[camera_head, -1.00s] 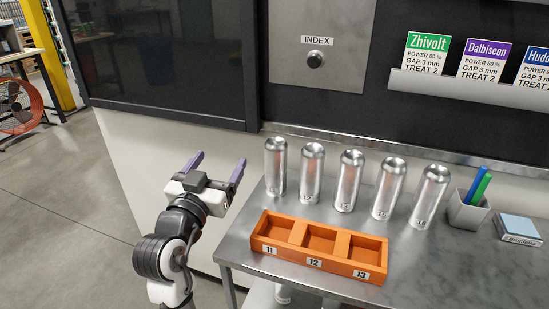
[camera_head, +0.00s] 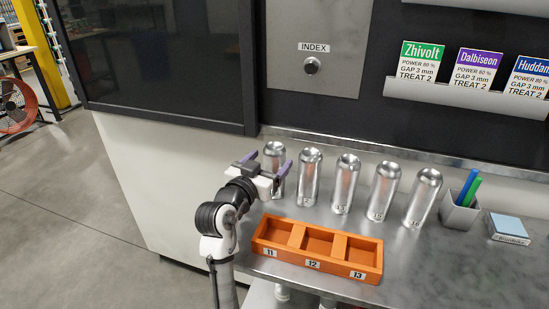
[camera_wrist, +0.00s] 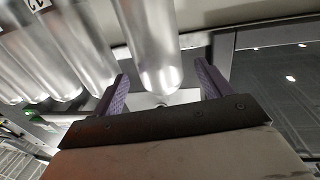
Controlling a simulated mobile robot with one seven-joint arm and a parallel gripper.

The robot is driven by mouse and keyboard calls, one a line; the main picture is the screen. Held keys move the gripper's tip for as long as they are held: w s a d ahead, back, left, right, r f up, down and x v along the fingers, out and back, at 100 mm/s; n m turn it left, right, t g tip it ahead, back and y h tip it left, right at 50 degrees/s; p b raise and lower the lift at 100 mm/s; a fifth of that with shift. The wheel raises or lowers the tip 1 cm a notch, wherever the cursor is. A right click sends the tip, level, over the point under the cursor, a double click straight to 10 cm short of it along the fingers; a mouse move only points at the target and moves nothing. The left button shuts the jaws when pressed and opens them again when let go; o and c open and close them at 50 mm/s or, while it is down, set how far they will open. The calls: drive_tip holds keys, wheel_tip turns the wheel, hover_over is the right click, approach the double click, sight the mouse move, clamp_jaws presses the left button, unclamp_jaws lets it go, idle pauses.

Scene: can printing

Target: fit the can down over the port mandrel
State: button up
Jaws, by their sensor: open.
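Several shiny metal cans stand upright in a row along the back of the metal bench. The leftmost can (camera_head: 274,150) is beside my gripper (camera_head: 267,164), which covers part of it. In the wrist view the nearest can (camera_wrist: 147,40) shows between the two purple fingers of my gripper (camera_wrist: 161,72), with room visible at its sides. The gripper is open and does not hold the can. The port mandrel cannot be made out in either view.
An orange tray (camera_head: 312,264) with three empty compartments lies in front of the cans. A pen cup (camera_head: 459,213) and a blue-topped block (camera_head: 508,229) are at the right. The dark machine panel (camera_head: 165,60) and INDEX button (camera_head: 312,66) are behind.

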drive_tip(key=p+x, duration=0.1)
drive_tip(key=x, duration=0.2)
drive_tip(key=shift+w+d, duration=0.1)
drive_tip(key=shift+w, duration=0.05)
drive_tip(key=c, duration=1)
drive_tip(key=shift+c, duration=0.2)
wheel_tip(320, 180, up, 19)
drive_tip(key=b, duration=0.3)
drive_tip(key=shift+r, duration=0.2)
